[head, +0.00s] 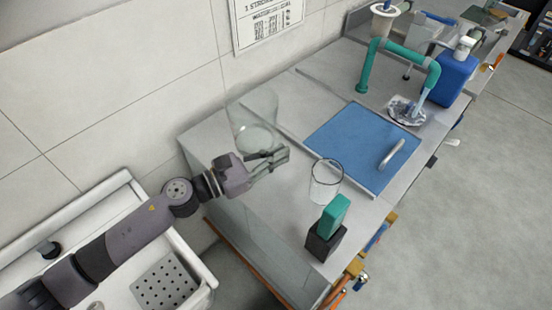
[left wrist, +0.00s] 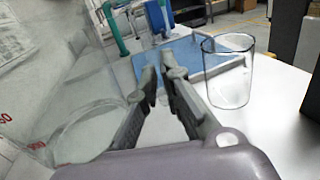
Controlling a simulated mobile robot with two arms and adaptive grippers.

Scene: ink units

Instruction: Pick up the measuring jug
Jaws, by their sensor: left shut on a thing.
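The measuring jug (head: 253,112) is a large clear vessel on the worktop near the wall. In the left wrist view the jug (left wrist: 85,112) fills the left side, with red marks on its see-through wall and a round base outline. My left gripper (head: 281,156) is at the jug's near right side, its fingers level. The left wrist view shows the gripper (left wrist: 159,76) with its fingers close together, shut on the jug. The exact part held, handle or wall, is hard to make out. My right gripper is in neither view.
A clear glass beaker (head: 326,184) stands just right of the gripper. Near it is a teal block in a dark holder (head: 325,241). A blue panel with a handle (head: 350,140), a teal pipe (head: 365,65) and a blue bottle (head: 455,78) are farther back.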

